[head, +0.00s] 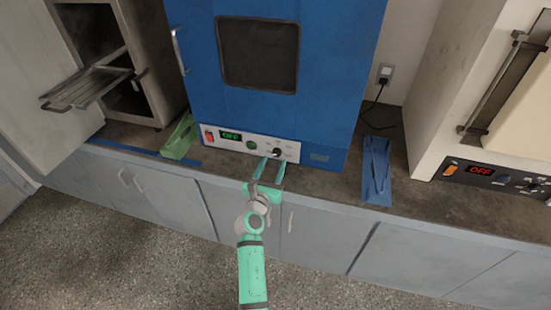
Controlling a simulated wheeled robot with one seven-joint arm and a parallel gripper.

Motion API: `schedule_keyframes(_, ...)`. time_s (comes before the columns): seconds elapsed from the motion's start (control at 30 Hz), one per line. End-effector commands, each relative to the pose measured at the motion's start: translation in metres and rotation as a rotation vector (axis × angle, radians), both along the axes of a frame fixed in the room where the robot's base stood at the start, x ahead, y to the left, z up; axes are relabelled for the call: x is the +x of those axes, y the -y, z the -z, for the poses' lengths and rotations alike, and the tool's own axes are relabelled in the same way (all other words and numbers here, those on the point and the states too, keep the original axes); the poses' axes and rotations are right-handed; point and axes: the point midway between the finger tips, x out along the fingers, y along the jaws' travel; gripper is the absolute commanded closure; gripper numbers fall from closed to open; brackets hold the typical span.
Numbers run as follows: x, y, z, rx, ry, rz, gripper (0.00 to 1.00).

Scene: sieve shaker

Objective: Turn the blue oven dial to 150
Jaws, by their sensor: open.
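The blue oven (320,60) stands on the counter at the middle back, with a dark window in its door. Its pale control panel (226,143) runs along the bottom and has a green display reading OFF. The black dial (277,152) is at the right of the panel; its markings are too small to read. My gripper (270,163) is green, open and in front of the panel. Its two fingers point toward the dial, one to each side of it in this view. I cannot tell whether they touch it.
A green scoop-like holder (180,138) and a blue one (376,172) lie on the counter beside the oven. An open beige oven with a pulled-out rack (88,87) is at left. A cream oven (480,90) with a red OFF display is at right. Grey cabinets (330,235) front the counter.

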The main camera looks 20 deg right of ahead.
Motion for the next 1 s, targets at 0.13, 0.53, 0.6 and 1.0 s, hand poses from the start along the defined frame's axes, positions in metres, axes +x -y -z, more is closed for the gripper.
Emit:
schedule_keyframes(0.13, 0.017, 0.010, 0.000, 0.001, 0.001, 0.000, 0.52)
schedule_keyframes(0.53, 0.031, 0.021, 0.000, 0.000, 0.000, -0.001, 0.52)
schedule_keyframes(0.6, 0.031, 0.021, 0.000, 0.000, 0.000, -0.002, 0.52)
schedule_keyframes(1.0, 0.031, 0.022, 0.000, 0.001, 0.001, -0.001, 0.93)
